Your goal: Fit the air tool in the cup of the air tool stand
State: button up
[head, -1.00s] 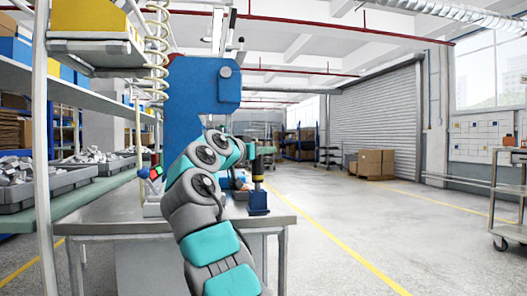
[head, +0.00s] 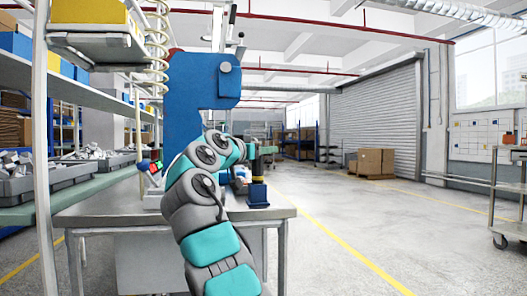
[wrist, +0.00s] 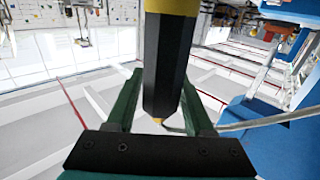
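The air tool (wrist: 168,62) has a black faceted body with a yellow band at the picture's top edge in the wrist view. My gripper (wrist: 163,85) has its green fingers closed in on both sides of the body. In the head view my gripper (head: 264,151) is at the right end of my arm, over the table's right part. The dark tool (head: 257,168) stands upright below it, its yellow band just above a blue block, which looks like the air tool stand (head: 258,196). The cup's inside is hidden, so I cannot tell how deep the tool sits.
The grey metal table (head: 110,216) carries a large blue machine (head: 195,95) behind my arm. A shelf rack (head: 42,150) with grey bins stands at left. A coiled hose (head: 158,50) hangs beside it. Open floor lies to the right, with a cart (head: 508,200) at the far edge.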

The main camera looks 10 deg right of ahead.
jog(key=shift+o, duration=1.4)
jog(key=shift+a, duration=0.1)
jog(key=b+v, duration=0.1)
jog(key=v, duration=0.6)
jog(key=shift+s+a, duration=0.25)
jog(key=shift+s, duration=0.05)
